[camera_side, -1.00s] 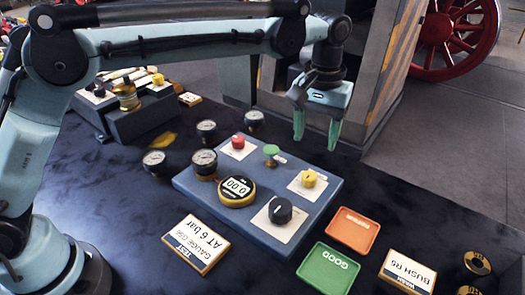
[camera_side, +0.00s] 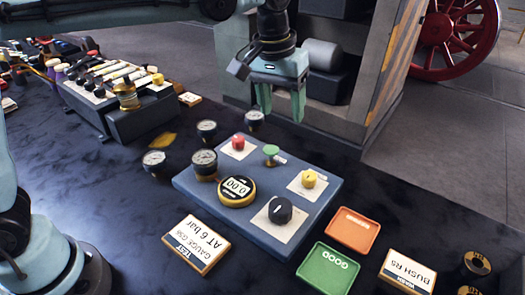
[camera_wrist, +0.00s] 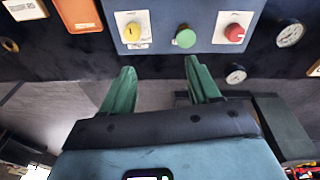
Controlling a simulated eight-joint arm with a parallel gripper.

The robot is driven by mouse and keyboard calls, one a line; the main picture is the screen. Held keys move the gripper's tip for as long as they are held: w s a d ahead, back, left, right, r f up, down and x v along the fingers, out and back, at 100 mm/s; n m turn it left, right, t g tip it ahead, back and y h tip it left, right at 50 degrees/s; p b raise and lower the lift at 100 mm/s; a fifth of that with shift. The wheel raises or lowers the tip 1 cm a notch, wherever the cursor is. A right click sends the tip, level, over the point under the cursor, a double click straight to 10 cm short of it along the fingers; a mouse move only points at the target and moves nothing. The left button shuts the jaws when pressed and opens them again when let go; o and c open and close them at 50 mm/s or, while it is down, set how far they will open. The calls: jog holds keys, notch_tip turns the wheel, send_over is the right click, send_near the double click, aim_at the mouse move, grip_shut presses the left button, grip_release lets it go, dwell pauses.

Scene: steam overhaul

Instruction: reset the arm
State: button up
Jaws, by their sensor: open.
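My gripper (camera_side: 281,108) hangs above the far edge of the dark bench in the side view, pointing down. Its green fingers are apart with nothing between them. It also shows in the wrist view (camera_wrist: 160,75), with both fingers spread and empty. Below and in front of it lies the blue-grey test panel (camera_side: 215,200), which carries a red knob (camera_side: 238,143), a green knob (camera_side: 271,150), a yellow knob (camera_side: 309,179), a black dial (camera_side: 280,210) and a round gauge reading 0.00 (camera_side: 238,189). The fingers touch none of these.
Several small pressure gauges (camera_side: 154,160) stand left of the panel. A grey cabinet (camera_side: 375,80) stands close behind my gripper.

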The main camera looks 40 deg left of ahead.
jog(key=s+a+f+t, duration=0.2)
jog(key=s+a+f, duration=0.1)
jog(key=s+a, duration=0.4)
jog(key=s+a+f+m+t, duration=0.1)
jog(key=s+a+f+t, duration=0.2)
jog(key=s+a, duration=0.4)
jog(key=shift+s+a+y, duration=0.3)
jog(key=shift+s+a, duration=0.1)
jog(key=shift+s, duration=0.3)
